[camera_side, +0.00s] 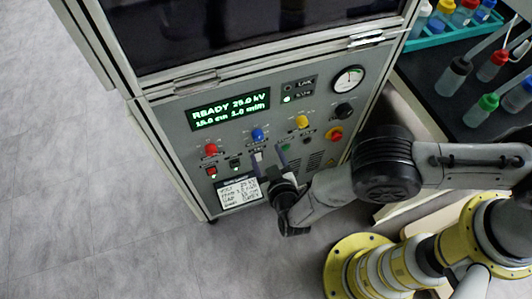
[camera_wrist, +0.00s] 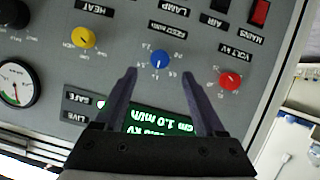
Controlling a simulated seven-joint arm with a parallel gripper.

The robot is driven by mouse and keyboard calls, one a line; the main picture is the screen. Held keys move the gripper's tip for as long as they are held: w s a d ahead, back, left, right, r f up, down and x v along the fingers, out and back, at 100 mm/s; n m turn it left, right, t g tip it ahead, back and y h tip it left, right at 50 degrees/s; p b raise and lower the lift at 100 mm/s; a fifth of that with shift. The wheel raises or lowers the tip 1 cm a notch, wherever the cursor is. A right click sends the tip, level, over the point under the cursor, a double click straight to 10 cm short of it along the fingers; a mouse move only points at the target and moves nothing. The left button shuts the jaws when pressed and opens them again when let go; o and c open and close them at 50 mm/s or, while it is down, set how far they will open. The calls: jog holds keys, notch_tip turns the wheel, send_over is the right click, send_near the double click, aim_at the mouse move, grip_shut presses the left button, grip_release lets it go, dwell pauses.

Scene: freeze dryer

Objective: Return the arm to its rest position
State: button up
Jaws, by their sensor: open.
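My gripper (camera_side: 270,158) is in front of the machine's control panel (camera_side: 180,128), below the blue knob (camera_side: 257,135) in the side view. In the wrist view my gripper (camera_wrist: 160,82) is open, with its two fingers apart and nothing between them. The blue knob (camera_wrist: 160,58) shows beyond and between the fingertips there. The side view does not settle whether the fingers touch the panel. The green display (camera_side: 229,110) reads READY 25.0 kV, and the fingers partly frame it in the wrist view.
A red knob (camera_side: 211,149), a yellow knob (camera_side: 302,121) and a gauge (camera_side: 348,80) are on the same panel. A dark bench (camera_side: 450,100) with several capped bottles and a teal rack (camera_side: 437,39) is at right. The floor (camera_side: 70,180) at left is clear.

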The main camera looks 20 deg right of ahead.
jog(key=w+r+g+y, duration=0.3)
jog(key=w+r+g, duration=0.25)
jog(key=r, duration=0.65)
jog(key=s+d+r+y, duration=0.1)
jog(key=s+d+r, duration=0.1)
jog(key=d+r, duration=0.55)
jog(key=s+d+r+y, duration=0.15)
jog(key=d+r, duration=0.25)
jog(key=r, duration=0.7)
jog(key=s+d+r+g, duration=0.1)
jog(key=s+d+r, duration=0.2)
jog(key=s+d, duration=0.35)
jog(key=s+d+r+g, duration=0.1)
jog(key=s+d+r, duration=0.35)
jog(key=d, duration=0.25)
jog(key=s+d+f+m+h, duration=0.1)
jog(key=s+d+h, duration=0.3)
jog(key=s+d, duration=0.6)
jog(key=s+f, duration=0.1)
jog(key=s, duration=0.3)
jog(key=shift+m, duration=0.3)
